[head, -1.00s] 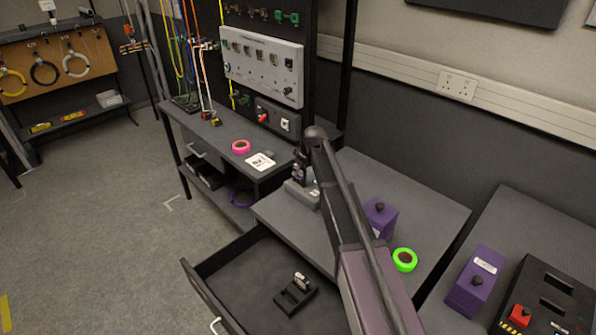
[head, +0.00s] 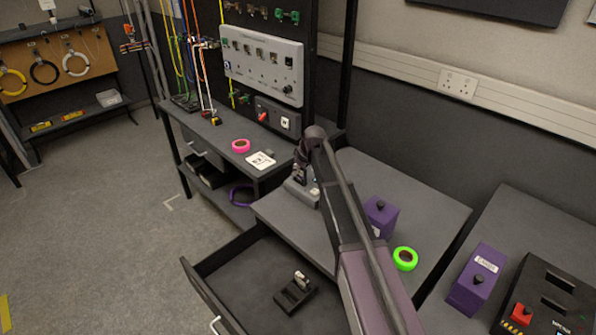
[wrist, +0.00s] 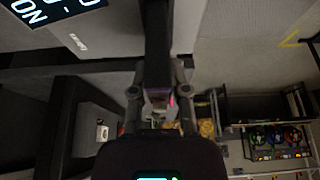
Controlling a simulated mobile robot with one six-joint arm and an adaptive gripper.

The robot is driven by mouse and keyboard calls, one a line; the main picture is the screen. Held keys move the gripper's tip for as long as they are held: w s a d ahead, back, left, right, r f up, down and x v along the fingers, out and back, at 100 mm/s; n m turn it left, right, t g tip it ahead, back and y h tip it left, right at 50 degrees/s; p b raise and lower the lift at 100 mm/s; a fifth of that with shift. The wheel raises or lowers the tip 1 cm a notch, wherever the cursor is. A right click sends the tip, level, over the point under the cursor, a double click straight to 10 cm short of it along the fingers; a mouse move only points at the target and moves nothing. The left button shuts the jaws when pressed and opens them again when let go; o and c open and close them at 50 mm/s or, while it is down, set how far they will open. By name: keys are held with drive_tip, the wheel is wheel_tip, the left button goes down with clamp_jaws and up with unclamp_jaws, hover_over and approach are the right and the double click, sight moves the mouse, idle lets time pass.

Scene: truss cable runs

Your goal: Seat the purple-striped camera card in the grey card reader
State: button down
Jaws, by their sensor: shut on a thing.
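The grey card reader (head: 297,194) appears as a small grey block near the left edge of the dark worktop. My gripper (head: 300,174) is at the reader, just above or touching it; I cannot tell which. In the wrist view my gripper (wrist: 160,104) is shut on a small pale piece with a purple-pink edge, which looks like the camera card (wrist: 157,97). The card is mostly hidden by the fingers, and its seating in the slot cannot be made out.
An open drawer (head: 250,275) below the worktop holds a black holder (head: 293,296) with a small pale item. A purple box (head: 381,216) and green tape roll (head: 405,258) lie right of my arm. Pink tape (head: 241,146) and a white label card (head: 261,161) lie on the left bench.

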drive_tip(key=shift+f+b, duration=0.5)
drive_tip(key=shift+f, duration=0.1)
idle(0.7)
idle(0.4)
drive_tip(key=c, duration=0.5)
unclamp_jaws()
drive_tip(key=shift+c, duration=0.2)
drive_tip(key=o, duration=0.3)
drive_tip(key=shift+o, duration=0.2)
drive_tip(key=shift+r+p, duration=3.8)
